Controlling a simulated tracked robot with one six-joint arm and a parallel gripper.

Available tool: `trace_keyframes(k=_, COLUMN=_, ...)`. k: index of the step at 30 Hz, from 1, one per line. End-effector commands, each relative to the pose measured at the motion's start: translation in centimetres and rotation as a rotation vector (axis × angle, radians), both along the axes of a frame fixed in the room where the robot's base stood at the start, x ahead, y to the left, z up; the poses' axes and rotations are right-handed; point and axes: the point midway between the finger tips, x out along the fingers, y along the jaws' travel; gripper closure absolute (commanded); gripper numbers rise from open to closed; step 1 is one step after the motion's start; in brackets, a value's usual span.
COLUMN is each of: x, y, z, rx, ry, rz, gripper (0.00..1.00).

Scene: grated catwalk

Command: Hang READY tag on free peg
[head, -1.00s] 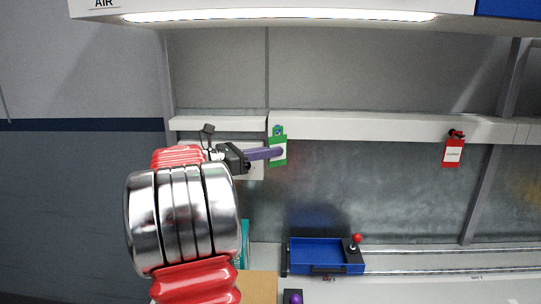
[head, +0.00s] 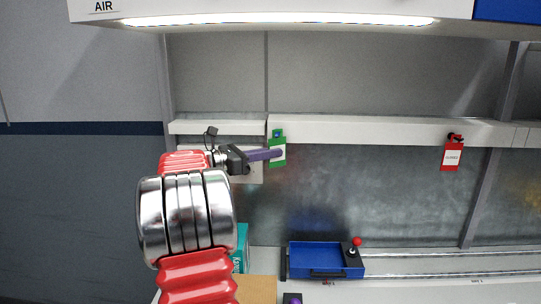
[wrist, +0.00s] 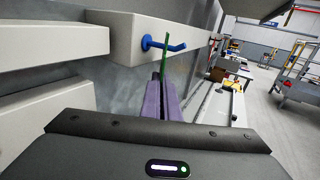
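The green tag (head: 277,161) with a white label, its lettering unreadable, is upright against the front of the white beam. My gripper (head: 281,153) has its purple fingers closed on it from the left. In the wrist view the fingers (wrist: 165,102) are together and the tag (wrist: 163,68) shows as a thin green edge beyond them. A blue peg (head: 277,133) sticks out of the beam at the tag's top; in the wrist view the peg (wrist: 172,47) crosses near the tag's upper edge. I cannot tell whether the peg passes through the tag's hole.
A red tag (head: 452,157) hangs from another peg (head: 455,138) further right on the white beam (head: 370,130). A blue tray (head: 318,256) with a red-knobbed lever (head: 356,242) sits below on rails. A lit overhead unit (head: 280,18) spans above.

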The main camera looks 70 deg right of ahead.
Motion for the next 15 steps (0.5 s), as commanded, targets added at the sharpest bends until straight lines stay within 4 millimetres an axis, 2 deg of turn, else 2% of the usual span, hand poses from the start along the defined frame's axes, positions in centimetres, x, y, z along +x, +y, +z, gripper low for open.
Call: trace_keyframes(k=15, x=0.08, y=-0.41, z=-0.44, rx=0.001, ry=-0.001, rz=0.0, gripper=1.0)
